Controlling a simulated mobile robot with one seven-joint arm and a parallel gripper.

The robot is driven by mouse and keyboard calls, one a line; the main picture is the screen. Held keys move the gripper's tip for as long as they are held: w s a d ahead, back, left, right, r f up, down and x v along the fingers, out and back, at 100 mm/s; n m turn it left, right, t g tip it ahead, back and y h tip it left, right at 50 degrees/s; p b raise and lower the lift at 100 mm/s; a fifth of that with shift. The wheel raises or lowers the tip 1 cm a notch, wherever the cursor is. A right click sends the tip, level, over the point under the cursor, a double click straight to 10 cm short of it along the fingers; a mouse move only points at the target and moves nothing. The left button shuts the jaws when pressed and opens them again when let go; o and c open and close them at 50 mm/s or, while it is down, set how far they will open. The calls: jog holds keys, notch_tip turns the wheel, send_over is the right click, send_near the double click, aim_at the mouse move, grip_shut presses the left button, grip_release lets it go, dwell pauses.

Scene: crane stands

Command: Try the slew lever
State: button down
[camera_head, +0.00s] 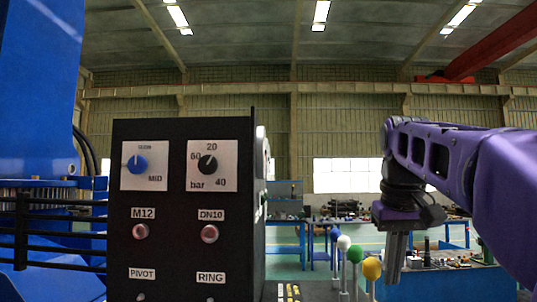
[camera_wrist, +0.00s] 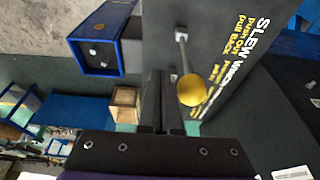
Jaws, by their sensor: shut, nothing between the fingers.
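A lever with a yellow ball knob stands beside my gripper; its knob shows in the head view (camera_head: 372,269) and in the wrist view (camera_wrist: 192,90). In the wrist view its thin metal rod rises from a dark panel (camera_wrist: 215,35) with lettering that starts "SLEW" and has smaller yellow lines with "push OUT" and "pull BACK". My gripper (camera_head: 393,280) points down just right of the yellow knob in the head view. In the wrist view its fingers (camera_wrist: 160,76) are together and empty, just left of the knob. I cannot tell whether they touch it.
Levers with green (camera_head: 355,254), white (camera_head: 343,243) and blue (camera_head: 335,233) knobs stand close to the yellow one. A black control box (camera_head: 185,255) with dials and buttons stands at left. Blue workbenches (camera_head: 440,283) stand behind.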

jog(key=shift+a+p, duration=0.3)
jog(key=shift+a, duration=1.05)
jog(key=shift+a+r+p, duration=0.1)
jog(key=shift+a+p, duration=0.3)
jog(key=shift+a, duration=1.3)
jog(key=d+p, duration=0.2)
jog(key=d, duration=0.5)
notch_tip(320, 180, up, 10)
jog(key=p, duration=0.2)
